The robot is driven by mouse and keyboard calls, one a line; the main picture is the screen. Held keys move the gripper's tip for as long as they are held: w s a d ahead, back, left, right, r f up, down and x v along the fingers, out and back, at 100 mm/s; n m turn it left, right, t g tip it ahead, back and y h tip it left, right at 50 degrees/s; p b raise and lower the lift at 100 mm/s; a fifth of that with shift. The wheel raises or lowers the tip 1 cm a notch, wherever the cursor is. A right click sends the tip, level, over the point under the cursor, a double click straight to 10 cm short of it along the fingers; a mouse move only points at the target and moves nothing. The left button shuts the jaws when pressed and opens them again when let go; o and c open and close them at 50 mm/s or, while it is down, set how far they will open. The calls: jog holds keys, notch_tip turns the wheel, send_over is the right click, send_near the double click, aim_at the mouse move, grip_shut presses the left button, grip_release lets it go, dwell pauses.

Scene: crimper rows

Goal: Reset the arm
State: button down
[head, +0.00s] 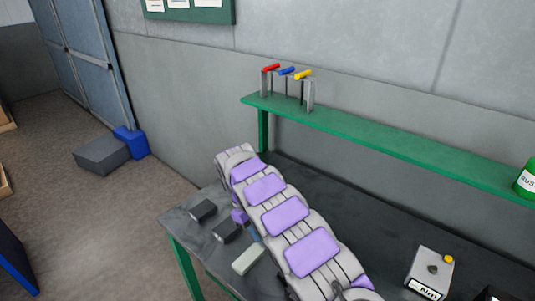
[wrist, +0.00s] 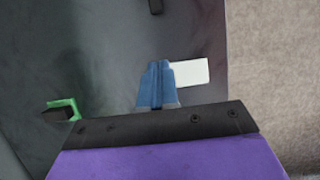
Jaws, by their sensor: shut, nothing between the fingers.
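My arm, grey with purple pads, reaches over the dark bench top (head: 375,215) in the head view. My gripper (wrist: 157,66) shows in the wrist view as two blue fingers pressed together, with nothing between them. In the head view the arm hides most of the gripper; only a bit of blue shows beside it. The gripper points down at the bench. A pale block (head: 248,259) lies close to it; the same block seems to show just right of the fingertips in the wrist view (wrist: 190,72). I cannot tell whether they touch.
Two dark blocks (head: 203,210) (head: 227,232) lie near the bench's left end. A grey meter marked Nm (head: 428,275) stands at right. A green shelf (head: 390,145) behind carries a rack with red, blue and yellow handles (head: 287,72).

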jog(key=s+d+r+m, duration=0.3)
jog(key=s+d+r, duration=0.2)
jog(key=d+r, duration=0.3)
jog(key=s+d+r+m, duration=0.3)
jog(key=s+d+r, duration=0.3)
jog(key=d+r, duration=0.15)
jog(key=s+d+r+m+y, duration=0.1)
jog(key=s+d+r+m, duration=0.15)
jog(key=s, duration=0.45)
jog(key=s+d+r+m+y, duration=0.1)
jog(key=s+d, duration=0.2)
jog(key=s, duration=0.5)
jog(key=s+f, duration=0.2)
jog(key=s, duration=0.5)
jog(key=s+a+f+t+y, duration=0.1)
jog(key=s, duration=0.7)
jog(key=shift+a+f+m, duration=0.25)
jog(key=shift+f+m, duration=0.15)
jog(key=shift+m, duration=0.05)
jog(key=shift+a, duration=0.3)
jog(key=shift+d, duration=0.1)
